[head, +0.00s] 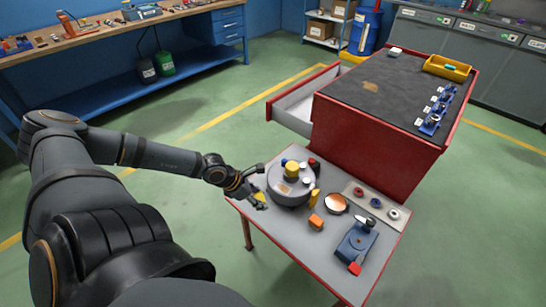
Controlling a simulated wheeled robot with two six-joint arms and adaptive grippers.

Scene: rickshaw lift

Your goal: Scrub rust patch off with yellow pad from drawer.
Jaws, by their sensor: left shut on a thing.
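My left gripper (256,198) is at the left edge of the small grey table, beside the round grey turntable. It is shut on a small yellow piece (260,196) that looks like the yellow pad, partly hidden by the fingers. An open drawer (292,107) sticks out from the left side of the red cabinet (375,150); the part of its inside that I see looks empty. A tan-brown patch (370,86) on the cabinet's dark top may be the rust patch. My right gripper is not in view.
The turntable (289,192) carries several small coloured items. An orange block (316,222), a copper-coloured dish (336,204) and a blue device (355,242) stand on the grey table (290,236). A yellow tray (447,68) and blue fixtures (430,124) stand on the cabinet. Green floor is clear at left.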

